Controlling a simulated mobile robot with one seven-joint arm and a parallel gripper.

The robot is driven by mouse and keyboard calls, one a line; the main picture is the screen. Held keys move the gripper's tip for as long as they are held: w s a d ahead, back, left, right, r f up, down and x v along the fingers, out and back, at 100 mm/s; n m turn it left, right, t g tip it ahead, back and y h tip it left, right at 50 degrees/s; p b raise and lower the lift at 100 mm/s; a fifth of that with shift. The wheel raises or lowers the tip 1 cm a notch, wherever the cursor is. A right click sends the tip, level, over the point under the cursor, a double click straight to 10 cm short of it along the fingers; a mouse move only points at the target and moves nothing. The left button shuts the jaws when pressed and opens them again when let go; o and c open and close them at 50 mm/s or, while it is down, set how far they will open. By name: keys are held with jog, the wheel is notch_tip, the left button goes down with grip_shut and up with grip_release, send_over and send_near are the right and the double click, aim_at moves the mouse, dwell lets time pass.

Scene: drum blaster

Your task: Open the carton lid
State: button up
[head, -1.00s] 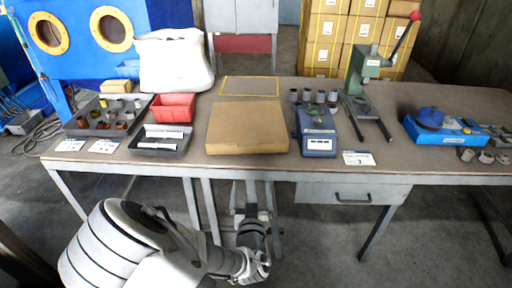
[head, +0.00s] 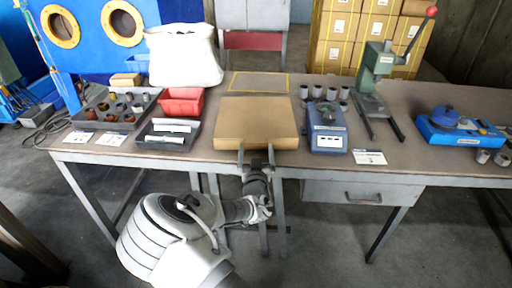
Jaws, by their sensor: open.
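The carton (head: 256,118) is a flat brown cardboard box on the table, with its lid closed. It lies near the front edge, between the black tray and the blue device. My gripper (head: 256,152) is open, its two fingers pointing up toward the carton's front face at the table's front edge. The fingertips overlap the lower front of the carton in the picture; I cannot tell whether they touch it. Nothing shows between the fingers.
A yellow-outlined area (head: 259,84) lies bare behind the carton. A black tray (head: 168,136) and a red bin (head: 181,102) stand to the left. A blue device (head: 326,134) stands close on the right, with a green press (head: 374,85) beyond it. A white sack (head: 183,56) stands back left.

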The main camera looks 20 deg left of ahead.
jog(key=shift+x, duration=1.4)
grip_shut()
